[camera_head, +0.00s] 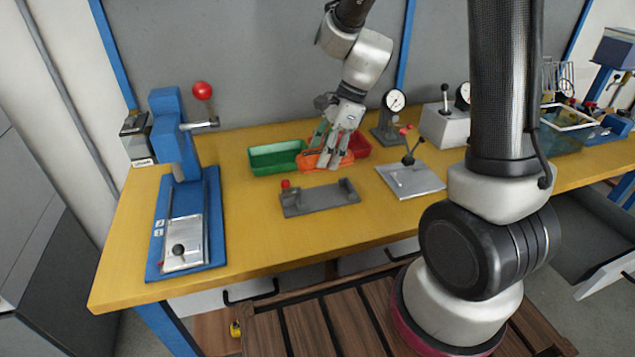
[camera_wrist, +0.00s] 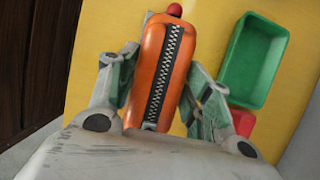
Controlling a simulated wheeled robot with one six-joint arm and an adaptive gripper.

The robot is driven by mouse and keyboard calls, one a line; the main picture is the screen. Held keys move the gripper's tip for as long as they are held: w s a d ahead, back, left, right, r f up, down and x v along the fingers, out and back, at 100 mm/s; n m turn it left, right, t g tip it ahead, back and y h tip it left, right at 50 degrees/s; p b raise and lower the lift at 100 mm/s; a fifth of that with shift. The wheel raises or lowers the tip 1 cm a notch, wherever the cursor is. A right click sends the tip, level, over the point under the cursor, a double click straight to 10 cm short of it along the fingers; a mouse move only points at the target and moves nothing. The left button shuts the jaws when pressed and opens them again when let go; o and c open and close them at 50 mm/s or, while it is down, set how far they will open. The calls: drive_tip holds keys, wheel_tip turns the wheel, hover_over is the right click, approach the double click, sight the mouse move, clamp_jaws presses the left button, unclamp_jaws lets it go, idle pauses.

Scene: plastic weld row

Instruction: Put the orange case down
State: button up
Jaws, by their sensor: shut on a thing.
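The orange case (camera_wrist: 158,68) has a rounded long shape with a dark zip along its top. My gripper (camera_wrist: 160,85) is shut on it, one finger against each long side. In the head view the orange case (camera_head: 318,160) shows partly behind the fingers of my gripper (camera_head: 338,160). It is over the back of the yellow table (camera_head: 255,225), in front of the bins. I cannot tell whether it touches the table.
A green bin (camera_head: 277,157) and a red bin (camera_head: 361,146) stand at the back. A grey fixture (camera_head: 320,198) with a red knob lies in front. A blue press (camera_head: 178,200) stands left, a metal plate with a lever (camera_head: 411,180) right. The table's front middle is clear.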

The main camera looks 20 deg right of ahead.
wheel_tip(320, 180, down, 5)
drive_tip(key=shift+w+f, duration=0.15)
drive_tip(key=shift+f, duration=2.25)
drive_tip(key=o, duration=1.1)
drive_tip(key=shift+f, duration=0.1)
drive_tip(key=shift+c, duration=0.2)
